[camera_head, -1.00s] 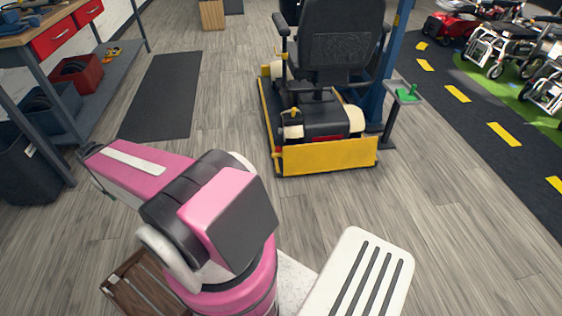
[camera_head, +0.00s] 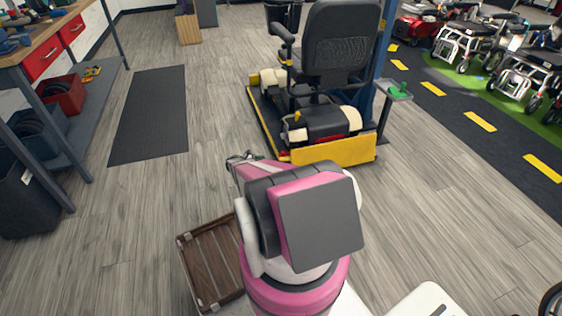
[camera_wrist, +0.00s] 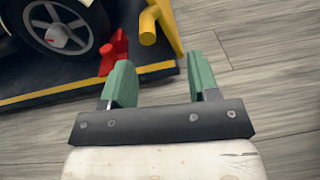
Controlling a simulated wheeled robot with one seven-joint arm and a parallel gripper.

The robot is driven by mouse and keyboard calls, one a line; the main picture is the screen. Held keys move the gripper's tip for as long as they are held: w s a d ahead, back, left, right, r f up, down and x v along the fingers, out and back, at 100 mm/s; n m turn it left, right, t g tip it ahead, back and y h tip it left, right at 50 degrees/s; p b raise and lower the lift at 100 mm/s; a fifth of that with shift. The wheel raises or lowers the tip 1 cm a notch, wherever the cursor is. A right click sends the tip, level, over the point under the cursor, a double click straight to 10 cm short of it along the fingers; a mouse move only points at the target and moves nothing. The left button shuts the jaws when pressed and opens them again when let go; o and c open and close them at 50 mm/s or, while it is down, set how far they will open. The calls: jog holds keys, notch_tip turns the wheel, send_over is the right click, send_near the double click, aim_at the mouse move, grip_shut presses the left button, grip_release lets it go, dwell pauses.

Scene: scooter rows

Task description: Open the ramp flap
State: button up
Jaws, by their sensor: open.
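The ramp flap (camera_head: 335,150) is a yellow plate standing up at the near end of a low yellow-edged platform (camera_head: 262,118). A black-seated scooter (camera_head: 335,60) stands on that platform. My gripper (camera_head: 241,157) is at the platform's near left corner, small and partly hidden by my arm in the head view. In the wrist view my gripper (camera_wrist: 160,75) has two green fingers apart with nothing between them. Beyond the fingertips are a yellow post (camera_wrist: 149,24), a small red part (camera_wrist: 113,52) and a wheel (camera_wrist: 58,28).
A stand with a green lever (camera_head: 398,90) is right of the platform beside a blue column. A wooden crate (camera_head: 181,243) lies left of my base. A dark mat (camera_head: 150,112) and a workbench (camera_head: 40,45) are at left. Floor before the flap is clear.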

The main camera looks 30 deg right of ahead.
aim_at(281, 160)
jog(key=shift+n+h, duration=0.8)
jog(key=d+f, duration=0.1)
jog(key=d, duration=0.3)
jog(key=d+f, duration=0.1)
jog(key=d, duration=0.3)
jog(key=s+d+f, duration=0.1)
jog(key=d, duration=0.3)
jog(key=shift+f, duration=0.3)
grip_shut()
